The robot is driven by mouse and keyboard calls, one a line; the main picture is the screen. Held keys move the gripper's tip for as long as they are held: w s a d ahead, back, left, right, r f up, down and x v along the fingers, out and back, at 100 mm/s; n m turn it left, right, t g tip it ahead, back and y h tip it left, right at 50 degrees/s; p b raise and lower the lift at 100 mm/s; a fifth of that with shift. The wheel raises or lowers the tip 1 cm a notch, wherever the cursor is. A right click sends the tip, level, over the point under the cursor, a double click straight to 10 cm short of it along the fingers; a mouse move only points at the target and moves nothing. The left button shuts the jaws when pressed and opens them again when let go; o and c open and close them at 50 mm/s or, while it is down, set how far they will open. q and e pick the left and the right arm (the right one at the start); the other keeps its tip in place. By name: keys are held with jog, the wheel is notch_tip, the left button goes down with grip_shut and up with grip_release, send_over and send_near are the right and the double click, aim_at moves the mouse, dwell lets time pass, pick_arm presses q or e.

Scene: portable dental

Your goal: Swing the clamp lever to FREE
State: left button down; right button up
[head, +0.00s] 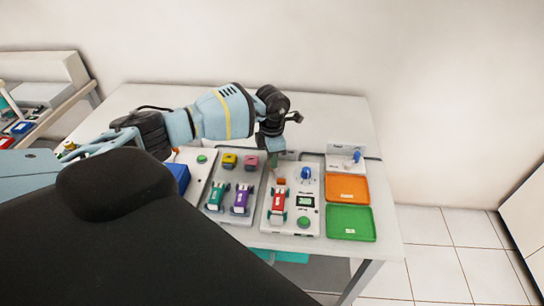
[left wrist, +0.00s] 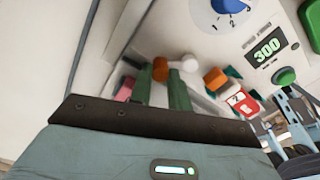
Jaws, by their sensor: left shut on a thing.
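My left gripper (head: 272,160) reaches down at the back edge of the white console (head: 290,232). In the left wrist view its two green fingers (left wrist: 163,88) are closed around a small orange piece, which appears to be the clamp lever's handle (left wrist: 160,68). A white rounded part (left wrist: 190,62) sits just beside the right finger. A second orange block (left wrist: 215,78) lies close by, at the end of the red handpiece (head: 278,203) on the console. The lever's pivot and any FREE marking cannot be made out. My right gripper is not in view.
The console has a blue dial (head: 305,173), a display reading 300 (left wrist: 268,48) and a green button (head: 303,222). A rack (head: 237,217) with teal and purple pieces stands left. Orange (head: 347,200) and green (head: 350,237) trays lie right. The table's back (head: 330,115) is clear.

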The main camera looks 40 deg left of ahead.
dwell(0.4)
pick_arm(q)
jog(key=c, duration=1.3)
grip_release()
jog(key=shift+r, duration=0.15)
notch_tip(320, 180, up, 8)
jog(key=shift+f, duration=0.2)
jog(key=shift+s+f, duration=0.1)
jog(key=shift+s, duration=0.05)
